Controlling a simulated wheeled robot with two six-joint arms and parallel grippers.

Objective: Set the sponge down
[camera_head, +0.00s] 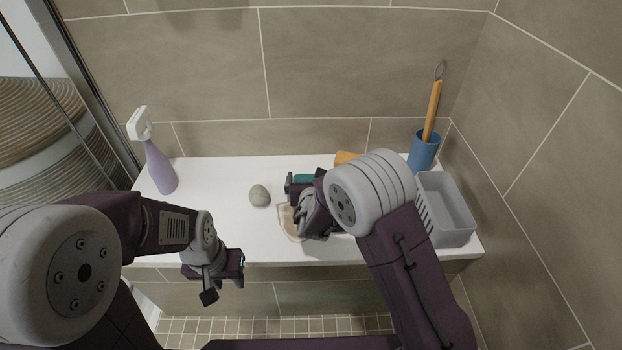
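A teal block that looks like the sponge (303,178) shows between the fingertips of my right gripper (304,184), over the white ledge (225,225). Most of it is hidden by the gripper, and I cannot tell if it touches the ledge. My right gripper appears shut on it. My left gripper (225,283) hangs in front of the ledge's front edge, with its fingers apart and nothing between them.
A beige flat item (288,222) lies partly under my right gripper. A grey-green stone (259,195), a purple spray bottle (160,167), an orange item (347,158), a blue cup (422,152) with a wooden-handled tool and a grey basket (450,232) stand around. The ledge's left front is clear.

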